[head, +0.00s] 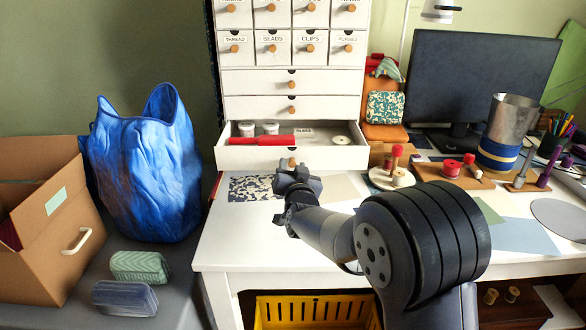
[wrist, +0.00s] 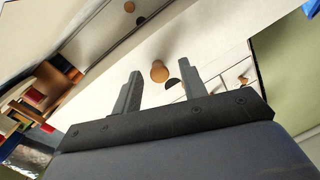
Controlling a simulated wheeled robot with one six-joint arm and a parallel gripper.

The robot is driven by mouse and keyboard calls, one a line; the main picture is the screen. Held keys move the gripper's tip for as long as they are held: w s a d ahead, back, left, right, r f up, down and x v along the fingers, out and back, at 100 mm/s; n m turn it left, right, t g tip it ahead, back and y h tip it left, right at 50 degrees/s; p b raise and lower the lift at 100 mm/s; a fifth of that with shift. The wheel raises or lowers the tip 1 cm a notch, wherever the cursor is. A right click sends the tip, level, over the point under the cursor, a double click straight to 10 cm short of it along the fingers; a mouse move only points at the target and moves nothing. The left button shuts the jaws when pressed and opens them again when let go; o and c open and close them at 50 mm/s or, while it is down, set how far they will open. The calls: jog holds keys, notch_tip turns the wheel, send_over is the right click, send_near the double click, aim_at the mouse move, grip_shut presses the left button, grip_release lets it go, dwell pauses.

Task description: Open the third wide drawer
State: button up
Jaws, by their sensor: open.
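The white cabinet has several small labelled drawers above a stack of wide ones. The first wide drawer (head: 258,83) and the second wide drawer (head: 258,108) are closed. The third wide drawer (head: 240,158), the lowest, stands pulled out with its inside showing. My gripper (head: 292,178) is just in front of and below its wooden knob (head: 291,162), low over the table. In the wrist view my gripper (wrist: 158,90) is open and empty. A round wooden knob (wrist: 159,72) shows between its fingers, apart from both; I cannot tell which drawer it belongs to.
The drawer holds a red item (head: 262,140), two small jars and a white ring (head: 341,140). Spools (head: 397,176) and a monitor (head: 470,85) stand to the right. A blue bag (head: 145,170) and a cardboard box (head: 45,215) are at left. The white table front (head: 240,245) is clear.

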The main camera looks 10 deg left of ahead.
jog(key=v, duration=1)
jog(key=shift+s+d, duration=0.15)
jog(key=shift+s, duration=0.25)
jog(key=shift+w, duration=0.1)
jog(key=x, duration=1.1)
jog(key=shift+w, duration=0.1)
jog(key=shift+d, duration=0.1)
